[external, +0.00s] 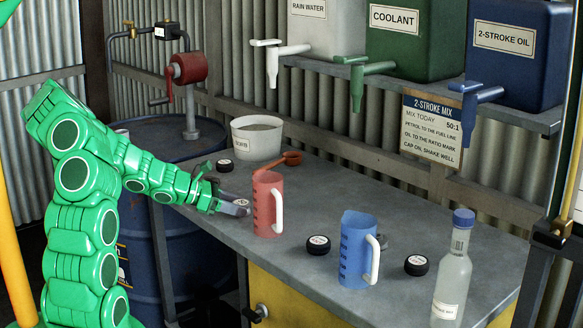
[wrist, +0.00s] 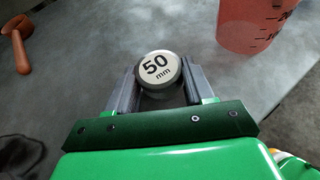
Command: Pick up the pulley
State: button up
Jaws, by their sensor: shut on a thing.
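A pulley (wrist: 158,72) with a silver face marked "50 mm" sits between the two grey fingers of my gripper (wrist: 153,88) in the wrist view. The fingers are shut on its sides. In the external view my gripper (external: 232,205) is at the left edge of the bench, just left of the red jug (external: 266,205). The pulley is small there and partly hidden by the fingers. I cannot tell whether it is clear of the bench top. Other dark round pieces lie on the bench, one behind my gripper (external: 225,166), one by the blue jug (external: 318,245) and one further right (external: 417,265).
The blue jug (external: 355,258) and a clear bottle with a blue cap (external: 453,275) stand to the right. A white tub (external: 257,140) and a red-brown scoop (external: 290,158) are behind. Taps hang above the bench. The middle back of the bench (external: 340,200) is clear.

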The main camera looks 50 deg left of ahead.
jog(key=shift+c, duration=0.5)
jog(key=shift+r, duration=0.15)
notch_tip(320, 180, up, 9)
jog(key=shift+r, duration=0.15)
jog(key=w+a+r, duration=0.3)
jog(key=a, duration=0.1)
jog(key=shift+n+y, duration=0.4)
jog(key=shift+y, duration=0.1)
jog(key=w+a+f, duration=0.2)
jog(key=w, duration=0.2)
jog(key=w+a+f, duration=0.1)
jog(key=w+f, duration=0.2)
jog(key=w, duration=0.1)
jog(key=w+a+f, duration=0.2)
jog(key=w+f, duration=0.1)
jog(key=w, duration=0.1)
jog(key=shift+w+a+f, duration=0.15)
jog(key=shift+a, duration=0.15)
jog(key=shift+w+a+f, duration=0.2)
jog(key=shift+w+f, duration=0.15)
jog(key=shift+f, duration=0.2)
jog(key=shift+f+t, duration=0.3)
jog(key=shift+f, duration=1.15)
jog(key=shift+f, duration=0.15)
